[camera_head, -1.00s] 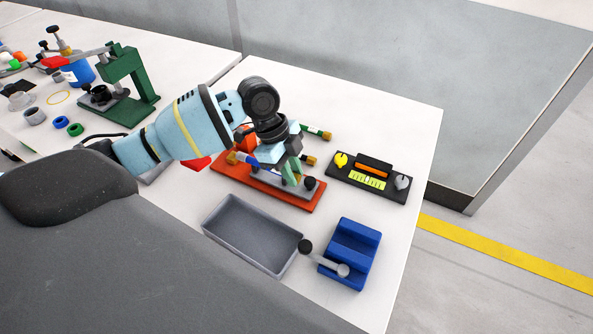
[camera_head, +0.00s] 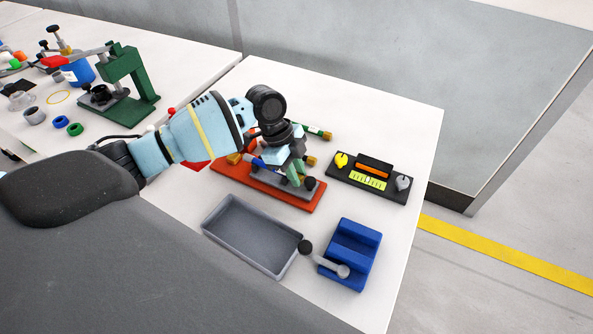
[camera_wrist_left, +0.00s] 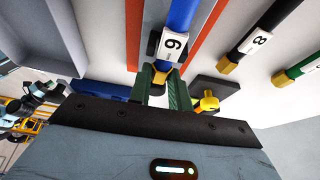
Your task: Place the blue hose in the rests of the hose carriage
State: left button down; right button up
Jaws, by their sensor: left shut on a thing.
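The blue hose (camera_wrist_left: 182,18) runs along the orange-based hose carriage (camera_head: 314,204), with a white number label and a brass end fitting (camera_wrist_left: 162,74). In the head view its far brass end (camera_head: 234,158) shows left of my gripper, and most of the hose is hidden behind the gripper. My left gripper (camera_head: 297,174) is over the carriage's grey bar. In the left wrist view its green fingers (camera_wrist_left: 160,88) are shut around the hose near the brass fitting. I cannot tell whether the hose touches the rests. My right gripper is not in view.
A black hose (camera_wrist_left: 260,38) and a green-banded hose (camera_head: 316,132) lie beyond the carriage. A control box (camera_head: 385,191) stands to the right. A grey tray (camera_head: 226,243) and a blue block with a lever (camera_head: 362,240) are in front. A green press (camera_head: 125,77) stands at the left.

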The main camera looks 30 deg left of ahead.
pick_arm(q)
jog(key=shift+f, duration=0.15)
jog(key=c, duration=1.3)
grip_release()
jog(key=v, duration=1.2)
jog(key=shift+p, duration=0.3)
